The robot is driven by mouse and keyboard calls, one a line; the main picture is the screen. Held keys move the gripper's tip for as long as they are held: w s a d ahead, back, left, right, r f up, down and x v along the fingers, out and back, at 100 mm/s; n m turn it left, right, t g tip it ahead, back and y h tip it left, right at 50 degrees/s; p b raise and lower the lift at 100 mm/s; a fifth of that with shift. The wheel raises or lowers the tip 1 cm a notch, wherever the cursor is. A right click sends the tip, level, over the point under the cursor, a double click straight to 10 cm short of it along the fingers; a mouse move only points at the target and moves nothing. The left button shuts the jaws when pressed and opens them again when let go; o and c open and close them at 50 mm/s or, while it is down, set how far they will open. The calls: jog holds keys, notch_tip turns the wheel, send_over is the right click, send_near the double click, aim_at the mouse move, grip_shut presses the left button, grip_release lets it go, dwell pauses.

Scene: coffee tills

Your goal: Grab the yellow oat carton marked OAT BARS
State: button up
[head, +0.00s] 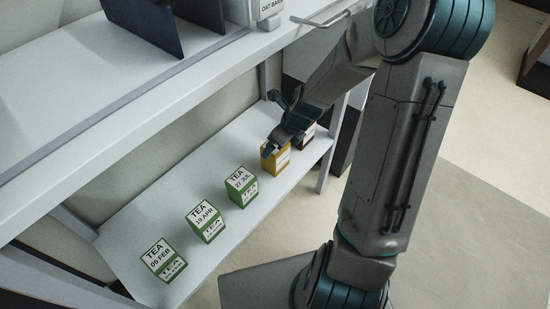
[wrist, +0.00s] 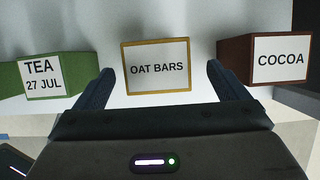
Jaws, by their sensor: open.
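The yellow oat carton (head: 275,159) stands on the lower shelf, partly hidden behind my gripper in the head view. In the wrist view the carton (wrist: 157,67) shows its white OAT BARS label, framed in yellow, facing me. My gripper (head: 279,140) is over the carton in the head view. In the wrist view my gripper (wrist: 158,80) is open, with one finger left of the carton and one right of it. A gap shows on each side between carton and finger. Whether the fingertips reach past the carton's front face, I cannot tell.
A green tea carton marked 27 JUL (wrist: 42,77) stands close left, and a brown cocoa carton (wrist: 262,60) close right by the right finger. More green tea cartons (head: 205,221) line the lower shelf (head: 135,217).

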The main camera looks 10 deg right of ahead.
jog(key=b+x, duration=0.3)
jog(key=x, duration=0.2)
jog(key=shift+a+f, duration=0.2)
jog(key=shift+f, duration=0.15)
jog(key=c, duration=1.1)
